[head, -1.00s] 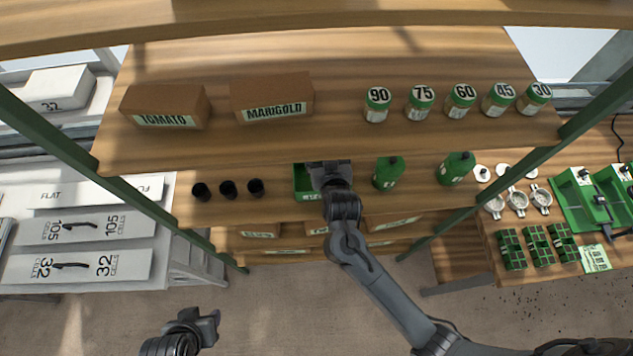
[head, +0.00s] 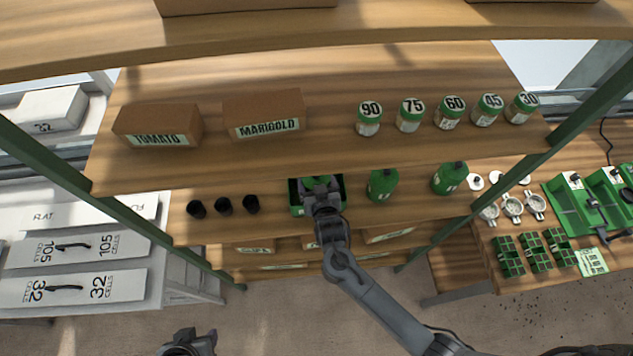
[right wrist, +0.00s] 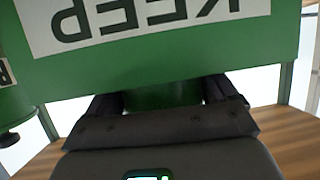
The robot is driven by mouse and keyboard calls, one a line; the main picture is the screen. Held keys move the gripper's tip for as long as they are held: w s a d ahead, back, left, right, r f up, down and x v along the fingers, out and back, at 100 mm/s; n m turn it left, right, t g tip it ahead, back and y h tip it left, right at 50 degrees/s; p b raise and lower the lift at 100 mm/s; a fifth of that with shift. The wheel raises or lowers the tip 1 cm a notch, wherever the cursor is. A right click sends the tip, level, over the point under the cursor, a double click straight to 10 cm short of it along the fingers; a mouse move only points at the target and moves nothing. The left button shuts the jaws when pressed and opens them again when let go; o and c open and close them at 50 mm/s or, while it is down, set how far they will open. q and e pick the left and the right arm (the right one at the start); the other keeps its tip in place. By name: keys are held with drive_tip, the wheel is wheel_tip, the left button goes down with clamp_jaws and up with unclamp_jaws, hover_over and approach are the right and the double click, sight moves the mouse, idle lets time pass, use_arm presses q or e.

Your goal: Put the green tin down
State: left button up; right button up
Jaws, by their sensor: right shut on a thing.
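My right gripper (head: 320,190) is at the green box (head: 342,196) on the lower shelf, seen over its opening in the head view. It is shut on the green tin (head: 318,182), whose top shows just beyond the fingers. In the right wrist view the tin (right wrist: 162,95) is a dark green round body between the two fingers, partly hidden behind the box wall with its upside-down KEEP label (right wrist: 150,15). Whether the tin touches the box floor is hidden. My left gripper (head: 195,343) is at the bottom edge, cut off and away from the shelf.
The upper shelf above holds cardboard boxes (head: 263,116) and numbered jars (head: 369,118). A green post (head: 150,225) stands at the left.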

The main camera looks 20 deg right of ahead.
drive_tip(key=o, duration=1.1)
drive_tip(key=shift+f, duration=0.15)
drive_tip(key=shift+r, duration=0.2)
drive_tip(key=v, duration=1.2)
drive_tip(key=s+d+n+g+y, duration=0.1)
drive_tip(key=s+d+g, duration=0.1)
drive_tip(key=s, duration=0.4)
drive_tip(key=s+d+n+g, duration=0.1)
drive_tip(key=s+d+g, duration=0.2)
drive_tip(key=s, duration=0.3)
drive_tip(key=s+d+f+n+g+y+b, duration=0.1)
drive_tip(key=s+d+n+g, duration=0.1)
drive_tip(key=s+g, duration=0.2)
drive_tip(key=shift+s+d+g+y, duration=0.15)
drive_tip(key=shift+s, duration=0.4)
drive_tip(key=shift+s+d+g+y, duration=0.15)
drive_tip(key=shift+s, duration=0.35)
